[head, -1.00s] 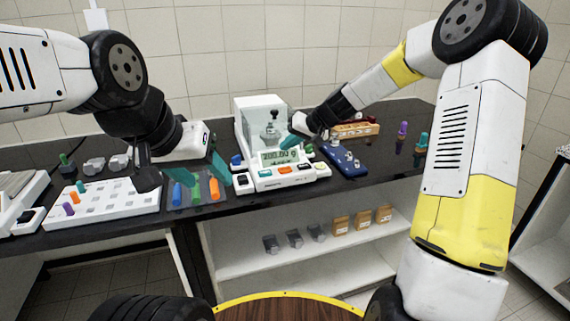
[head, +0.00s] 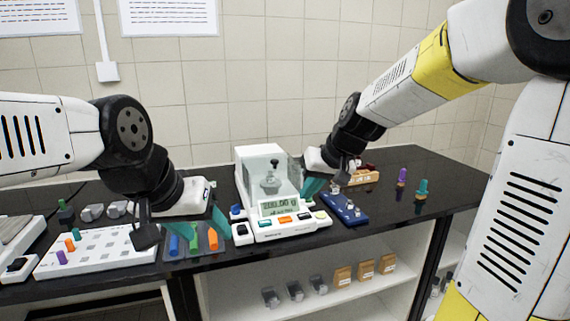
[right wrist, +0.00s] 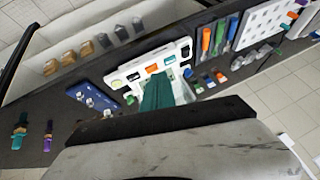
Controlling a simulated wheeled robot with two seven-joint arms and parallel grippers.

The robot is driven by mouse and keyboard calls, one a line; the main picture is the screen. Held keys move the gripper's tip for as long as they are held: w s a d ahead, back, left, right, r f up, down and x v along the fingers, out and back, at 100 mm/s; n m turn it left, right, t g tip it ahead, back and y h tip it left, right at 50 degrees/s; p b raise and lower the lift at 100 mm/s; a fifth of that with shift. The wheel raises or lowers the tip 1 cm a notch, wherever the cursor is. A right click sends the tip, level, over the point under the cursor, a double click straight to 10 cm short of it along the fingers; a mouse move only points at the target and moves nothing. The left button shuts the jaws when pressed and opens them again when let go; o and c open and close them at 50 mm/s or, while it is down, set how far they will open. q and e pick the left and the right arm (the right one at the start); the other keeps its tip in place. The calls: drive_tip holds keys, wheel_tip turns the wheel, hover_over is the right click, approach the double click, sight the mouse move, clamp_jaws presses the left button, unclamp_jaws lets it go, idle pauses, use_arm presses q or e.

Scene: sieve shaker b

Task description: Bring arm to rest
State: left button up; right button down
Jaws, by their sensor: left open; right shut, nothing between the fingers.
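My left gripper (head: 194,236) hangs open over the dark mat with the coloured tools in the head view. Its teal fingers point down, one on each side of the tools. My right gripper (head: 312,188) is shut and empty beside the right side of the balance (head: 262,185). Its teal fingers (right wrist: 158,92) also show in the right wrist view, pointing at the front of the balance. I cannot tell whether they touch it. The balance has a clear draft shield with a weight inside and a lit display.
A blue tray (head: 335,205) with small metal weights lies right of the balance. A wooden block (head: 362,177) is behind it. A white perforated board (head: 98,252) is at the left. Brown boxes (head: 343,276) stand on the shelf below.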

drive_tip(key=s+d+r+m+h, duration=0.1)
drive_tip(key=s+d, duration=0.3)
drive_tip(key=s, duration=0.6)
drive_tip(key=s+d+r+m+t+h, duration=0.1)
drive_tip(key=s+d, duration=0.3)
drive_tip(key=s, duration=0.5)
drive_tip(key=shift+s+d+r, duration=0.15)
drive_tip(key=shift+s+d, duration=0.15)
drive_tip(key=shift+s, duration=0.1)
idle(1.8)
